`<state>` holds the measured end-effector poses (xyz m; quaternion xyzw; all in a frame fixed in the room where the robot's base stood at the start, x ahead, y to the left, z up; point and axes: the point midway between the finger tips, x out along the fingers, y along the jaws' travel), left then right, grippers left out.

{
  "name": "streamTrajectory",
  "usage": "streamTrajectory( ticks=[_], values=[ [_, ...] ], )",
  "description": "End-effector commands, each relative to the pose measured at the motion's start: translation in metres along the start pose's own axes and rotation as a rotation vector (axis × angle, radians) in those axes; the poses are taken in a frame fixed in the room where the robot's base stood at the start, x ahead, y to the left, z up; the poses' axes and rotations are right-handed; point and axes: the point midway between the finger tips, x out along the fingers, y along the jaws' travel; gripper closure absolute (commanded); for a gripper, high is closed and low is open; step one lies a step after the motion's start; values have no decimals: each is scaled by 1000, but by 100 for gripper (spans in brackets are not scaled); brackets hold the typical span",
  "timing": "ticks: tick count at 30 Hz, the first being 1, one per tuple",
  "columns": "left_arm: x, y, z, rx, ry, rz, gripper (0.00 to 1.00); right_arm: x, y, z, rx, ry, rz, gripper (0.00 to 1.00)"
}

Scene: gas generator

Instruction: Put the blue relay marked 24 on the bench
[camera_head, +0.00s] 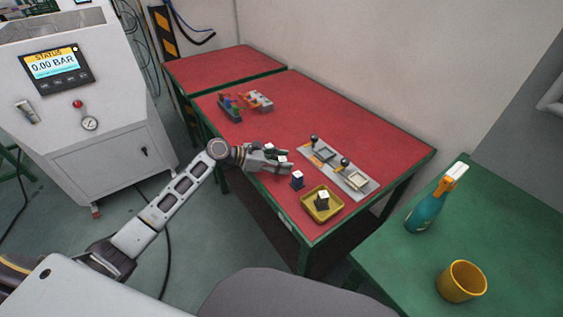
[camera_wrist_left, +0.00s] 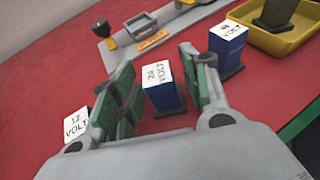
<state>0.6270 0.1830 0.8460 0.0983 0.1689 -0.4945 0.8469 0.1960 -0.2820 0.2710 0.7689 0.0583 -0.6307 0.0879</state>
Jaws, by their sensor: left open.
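The blue relay marked 24 VOLT (camera_wrist_left: 164,98) stands upright on the red table top (camera_head: 330,118), its white labelled top facing up. In the head view its white top (camera_head: 282,158) shows by my left gripper, which hides most of its body. My left gripper (camera_head: 279,164) is open, with its green-padded fingers on either side of this relay in the wrist view. I cannot tell whether either finger touches it. A relay marked 12 VOLT (camera_wrist_left: 76,126) stands left of the fingers. Another blue relay (camera_wrist_left: 228,48) stands to the right, its marking hard to read; the head view shows it too (camera_head: 297,181). My right gripper is out of view.
A yellow tray (camera_head: 308,211) with a dark, white-topped block stands near the table's front corner. Coloured parts (camera_head: 245,102) lie farther back. A green table (camera_head: 510,235) holds a bottle (camera_head: 422,212) and orange mug (camera_head: 461,283).

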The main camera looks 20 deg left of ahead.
Motion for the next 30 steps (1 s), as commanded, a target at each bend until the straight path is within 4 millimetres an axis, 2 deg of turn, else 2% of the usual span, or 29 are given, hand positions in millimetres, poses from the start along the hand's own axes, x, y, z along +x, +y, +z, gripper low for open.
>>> streamTrajectory(
  ticks=[7, 11, 17, 25, 30],
  values=[
    [-1, 0, 2, 1, 0, 1, 54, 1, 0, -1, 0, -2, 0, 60],
    [-10, 0, 1, -1, 2, 1, 54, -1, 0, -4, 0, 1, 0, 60],
    [-35, 0, 2, 0, 3, 0, 54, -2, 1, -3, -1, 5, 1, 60],
    [-72, 0, 2, -1, 2, 0, 54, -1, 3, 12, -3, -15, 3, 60],
    [-94, 0, 2, 1, 2, 0, 54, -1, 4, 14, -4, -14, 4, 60]
  ],
)
